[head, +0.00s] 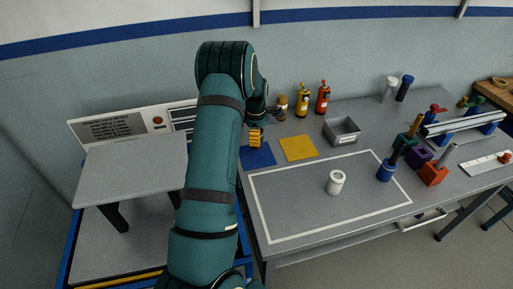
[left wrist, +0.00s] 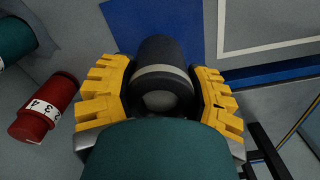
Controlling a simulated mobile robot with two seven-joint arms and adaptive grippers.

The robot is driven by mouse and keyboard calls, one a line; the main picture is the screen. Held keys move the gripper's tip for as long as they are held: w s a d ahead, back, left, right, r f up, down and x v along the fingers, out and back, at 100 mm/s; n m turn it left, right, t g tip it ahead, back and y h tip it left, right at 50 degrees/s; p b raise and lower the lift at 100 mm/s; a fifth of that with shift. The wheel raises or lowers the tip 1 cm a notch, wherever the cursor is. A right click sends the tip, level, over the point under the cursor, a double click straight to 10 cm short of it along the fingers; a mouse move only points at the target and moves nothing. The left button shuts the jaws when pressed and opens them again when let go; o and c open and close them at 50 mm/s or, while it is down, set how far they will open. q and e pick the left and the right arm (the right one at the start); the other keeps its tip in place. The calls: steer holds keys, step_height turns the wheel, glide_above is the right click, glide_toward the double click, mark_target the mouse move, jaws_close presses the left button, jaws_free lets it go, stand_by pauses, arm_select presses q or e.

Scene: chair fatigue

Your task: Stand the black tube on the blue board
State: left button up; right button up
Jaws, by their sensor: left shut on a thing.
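My left gripper (head: 257,138) has yellow fingers and hangs just above the blue board (head: 260,157), which lies flat at the left of the table. In the left wrist view the gripper (left wrist: 163,92) is shut on the black tube (left wrist: 160,52), a dark cylinder with a pale band, one finger on each side. Part of the blue board (left wrist: 185,20) shows beyond the tube. I cannot tell whether the tube touches the board. In the head view the tube is hidden by my gripper and arm. My right gripper is not in view.
A yellow board (head: 298,148) lies right of the blue one. Small yellow (head: 302,100) and red (head: 323,97) bottles and a grey bin (head: 342,130) stand behind. A white roll (head: 335,183) stands inside the white outline, with free room around it. Several coloured holders (head: 433,173) stand at the right.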

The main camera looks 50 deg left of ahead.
arm_select(q)
step_height(320, 180, down, 4)
steer(key=shift+f, duration=0.4)
steer(key=shift+b, duration=0.35)
steer(key=o, duration=1.2)
steer(key=shift+f, duration=0.15)
steer(key=shift+o, duration=0.2)
